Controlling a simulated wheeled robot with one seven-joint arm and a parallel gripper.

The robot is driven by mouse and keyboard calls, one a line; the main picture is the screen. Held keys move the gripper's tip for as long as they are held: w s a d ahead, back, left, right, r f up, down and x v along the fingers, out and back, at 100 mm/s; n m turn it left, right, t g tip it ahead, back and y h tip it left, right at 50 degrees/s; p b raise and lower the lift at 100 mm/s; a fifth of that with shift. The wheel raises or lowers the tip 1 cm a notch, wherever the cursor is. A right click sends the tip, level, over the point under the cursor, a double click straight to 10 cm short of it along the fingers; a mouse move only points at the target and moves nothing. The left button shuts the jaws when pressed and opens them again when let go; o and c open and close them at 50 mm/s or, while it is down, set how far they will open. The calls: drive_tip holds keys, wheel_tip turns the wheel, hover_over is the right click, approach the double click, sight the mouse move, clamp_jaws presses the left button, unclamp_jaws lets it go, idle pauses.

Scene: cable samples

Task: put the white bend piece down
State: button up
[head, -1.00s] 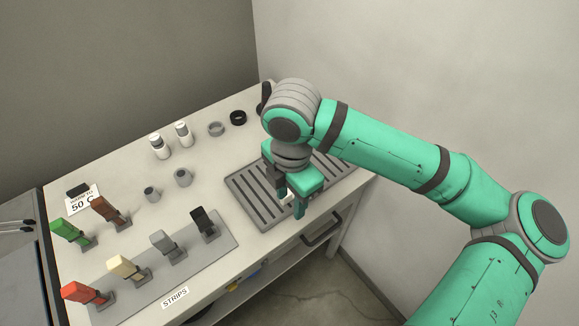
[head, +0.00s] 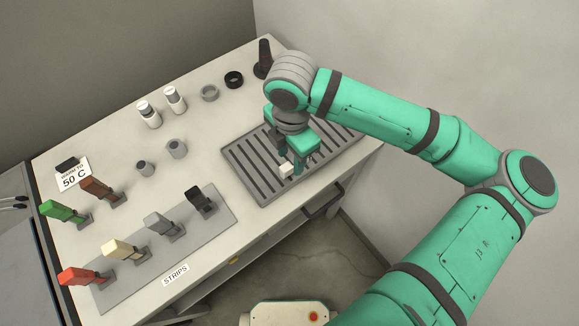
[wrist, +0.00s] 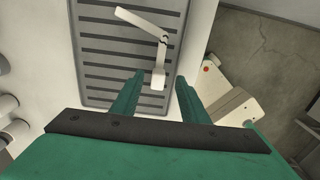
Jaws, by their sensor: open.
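The white bend piece (wrist: 158,62) shows in the wrist view as a thin bent strip with a thicker white end, over the grey slatted rack (wrist: 97,58). Its thick end lies between my fingertips, with gaps on both sides. My gripper (wrist: 160,80) is open around that end. In the head view my gripper (head: 288,162) is low over the rack (head: 243,163), and a white end of the bend piece (head: 286,170) shows by the fingers. The rest of the piece is hidden there. It appears to rest on the rack, though contact is not clear.
A grey strip board (head: 150,268) with coloured upright samples stands at the front left.

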sight(289, 164)
drive_tip(key=f, duration=0.4)
drive_tip(key=shift+a+f, duration=0.1)
drive_tip(key=shift+a, duration=0.1)
clamp_jaws()
